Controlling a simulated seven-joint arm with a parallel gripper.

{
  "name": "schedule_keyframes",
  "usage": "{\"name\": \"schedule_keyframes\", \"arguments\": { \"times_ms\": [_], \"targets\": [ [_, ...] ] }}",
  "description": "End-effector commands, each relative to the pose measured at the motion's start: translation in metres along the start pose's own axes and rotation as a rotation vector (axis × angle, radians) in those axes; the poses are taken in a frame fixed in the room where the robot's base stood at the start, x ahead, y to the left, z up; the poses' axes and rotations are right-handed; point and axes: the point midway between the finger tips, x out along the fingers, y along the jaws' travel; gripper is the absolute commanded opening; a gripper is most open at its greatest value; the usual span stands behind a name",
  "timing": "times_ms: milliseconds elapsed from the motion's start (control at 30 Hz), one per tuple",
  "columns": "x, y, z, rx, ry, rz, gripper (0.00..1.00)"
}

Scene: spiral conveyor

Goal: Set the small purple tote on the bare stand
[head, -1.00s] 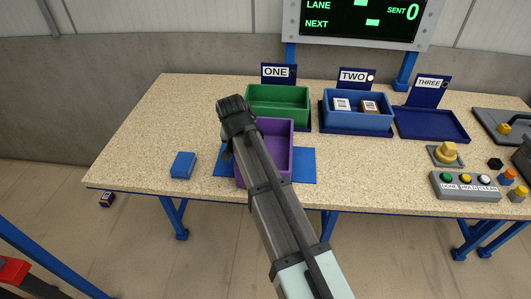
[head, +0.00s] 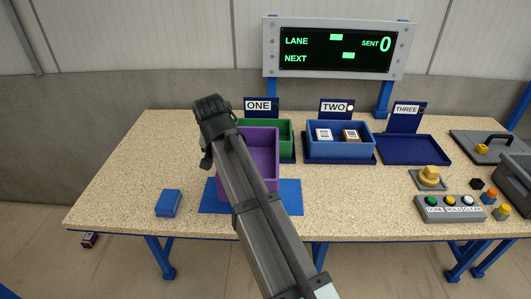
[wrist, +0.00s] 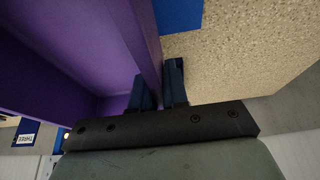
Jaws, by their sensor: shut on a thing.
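The small purple tote (head: 263,152) is empty and held above the blue mat (head: 288,197), overlapping the green tote in the head view. My gripper is shut on its left wall; in the wrist view the two dark fingers (wrist: 159,88) sit on either side of the purple wall (wrist: 132,45). In the head view my arm hides part of the tote's left side and most of the fingers. The bare stand is the dark blue one (head: 414,150) under the THREE sign (head: 406,110), at the right, with nothing on it.
A green tote (head: 285,140) stands at ONE. A blue tote (head: 340,149) with two small boxes stands at TWO, between the purple tote and the bare stand. A blue box (head: 168,203) lies at the left. A button panel (head: 450,208) and yellow knob (head: 429,177) are at the right.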

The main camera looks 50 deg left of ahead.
Motion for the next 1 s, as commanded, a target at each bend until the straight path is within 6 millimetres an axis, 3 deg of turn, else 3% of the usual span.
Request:
{"name": "schedule_keyframes", "arguments": {
  "times_ms": [233, 367, 567, 1000],
  "targets": [
    [-0.003, 0.004, -0.004, -0.002, 0.0, 0.0, 0.0],
    [0.0, 0.018, -0.013, -0.014, 0.001, -0.005, 0.0],
    [0.007, 0.067, -0.041, -0.058, 0.0, -0.023, 0.0],
    [0.017, 0.196, -0.096, -0.199, 0.001, -0.082, 0.0]
  ]
}}
